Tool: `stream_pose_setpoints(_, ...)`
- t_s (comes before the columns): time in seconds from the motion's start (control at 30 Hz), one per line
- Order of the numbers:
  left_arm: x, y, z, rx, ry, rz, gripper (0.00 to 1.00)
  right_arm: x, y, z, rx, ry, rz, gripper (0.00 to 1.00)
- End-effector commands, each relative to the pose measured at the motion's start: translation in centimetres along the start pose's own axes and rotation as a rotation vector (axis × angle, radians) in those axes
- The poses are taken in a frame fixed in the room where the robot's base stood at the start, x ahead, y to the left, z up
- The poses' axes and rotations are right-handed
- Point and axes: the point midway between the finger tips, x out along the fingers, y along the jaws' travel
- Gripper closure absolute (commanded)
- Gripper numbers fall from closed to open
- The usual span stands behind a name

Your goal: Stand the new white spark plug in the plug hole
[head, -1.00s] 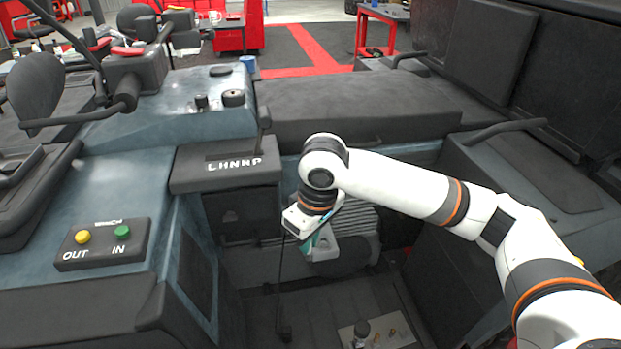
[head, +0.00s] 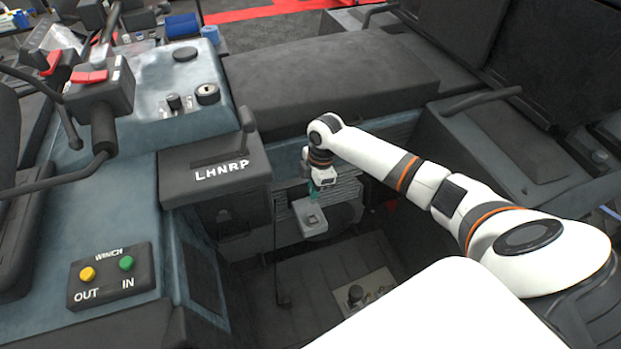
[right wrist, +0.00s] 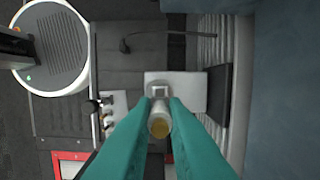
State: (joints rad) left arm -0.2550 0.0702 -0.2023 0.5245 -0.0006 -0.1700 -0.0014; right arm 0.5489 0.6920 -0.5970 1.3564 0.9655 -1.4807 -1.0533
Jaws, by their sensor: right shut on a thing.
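My right gripper (head: 314,196) has teal fingers, which also show in the right wrist view (right wrist: 159,112). They are shut on the white spark plug (right wrist: 159,121), a short pale cylinder with a yellowish end facing the camera. The plug cannot be made out in the head view. In the right wrist view the hole (right wrist: 159,90) shows just beyond the plug. I cannot tell whether the plug touches it. My left gripper is not in view.
A pale tray (head: 375,284) with a dark knob-like part and small pieces lies on the floor of the bay. A thin dark lever stands left of the block. The black seat (head: 330,85) and the console marked LHNRP (head: 215,175) border the bay.

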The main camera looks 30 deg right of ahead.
Motion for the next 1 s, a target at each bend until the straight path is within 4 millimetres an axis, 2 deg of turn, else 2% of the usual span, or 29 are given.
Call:
stream_pose_setpoints(0.57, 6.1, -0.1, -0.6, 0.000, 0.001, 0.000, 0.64, 5.5, 0.0, -0.7, 0.000, 0.000, -0.002, 1.00)
stream_pose_setpoints(0.8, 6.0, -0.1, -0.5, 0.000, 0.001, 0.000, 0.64, 6.6, 0.0, -0.9, 0.001, -0.001, -0.002, 1.00)
stream_pose_setpoints(1.0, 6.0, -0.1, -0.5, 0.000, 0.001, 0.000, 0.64, 6.7, 0.0, -0.9, 0.001, -0.001, -0.001, 1.00)
